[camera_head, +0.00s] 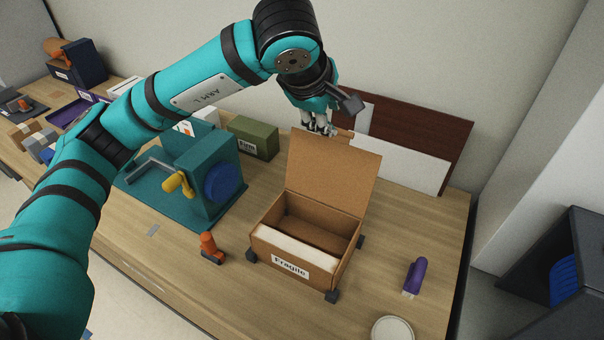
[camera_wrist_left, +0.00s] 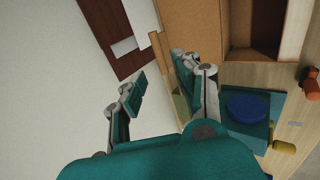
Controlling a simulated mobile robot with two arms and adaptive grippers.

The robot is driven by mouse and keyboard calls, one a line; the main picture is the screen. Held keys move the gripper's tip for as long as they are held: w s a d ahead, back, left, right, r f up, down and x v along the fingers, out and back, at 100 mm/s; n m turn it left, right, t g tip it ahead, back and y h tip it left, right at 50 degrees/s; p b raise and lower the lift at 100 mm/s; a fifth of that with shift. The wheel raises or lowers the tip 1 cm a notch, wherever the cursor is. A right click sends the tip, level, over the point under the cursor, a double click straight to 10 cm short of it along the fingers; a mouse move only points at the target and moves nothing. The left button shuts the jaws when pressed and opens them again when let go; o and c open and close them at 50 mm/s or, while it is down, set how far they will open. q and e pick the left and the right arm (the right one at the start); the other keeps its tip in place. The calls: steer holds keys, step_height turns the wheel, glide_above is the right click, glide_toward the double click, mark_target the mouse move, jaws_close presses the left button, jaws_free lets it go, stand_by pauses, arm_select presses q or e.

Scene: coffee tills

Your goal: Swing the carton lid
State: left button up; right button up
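The brown carton (camera_head: 345,277) stands on the wooden table with a "Fragile" label on its front. Its lid (camera_head: 333,172) is swung up and stands roughly upright at the back, tilted a little, so the inside shows. The lid is also in the left wrist view (camera_wrist_left: 195,25), beyond the right-hand finger. My left gripper (camera_head: 322,128) is near the lid's upper left corner, at its back side. In the left wrist view its fingers (camera_wrist_left: 158,72) are spread apart with nothing between them. I cannot tell whether a finger touches the lid. My right gripper is not in view.
A teal machine with a blue disc (camera_head: 223,182) and yellow knob stands left of the carton. A green box (camera_head: 253,138) is behind it. An orange item (camera_head: 210,249), a purple item (camera_head: 415,276) and a round pale disc (camera_head: 392,330) lie nearby. Dark and white boards (camera_head: 420,168) lean behind.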

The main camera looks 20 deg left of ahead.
mark_target(332, 151)
arm_select(q)
steer(key=b+x, duration=0.2)
steer(key=x, duration=0.6)
steer(key=shift+w+f, duration=0.1)
steer(key=shift+f, duration=0.2)
steer(key=shift+r, duration=0.25)
steer(key=shift+c, duration=1.3)
jaws_close()
steer(key=shift+s, duration=0.5)
steer(key=shift+s+a+r+b, duration=0.2)
steer(key=shift+s+b, duration=0.1)
steer(key=shift+s, duration=0.5)
steer(key=shift+s+a+r+b, duration=0.15)
steer(key=shift+s+b, duration=0.1)
steer(key=shift+s, duration=0.6)
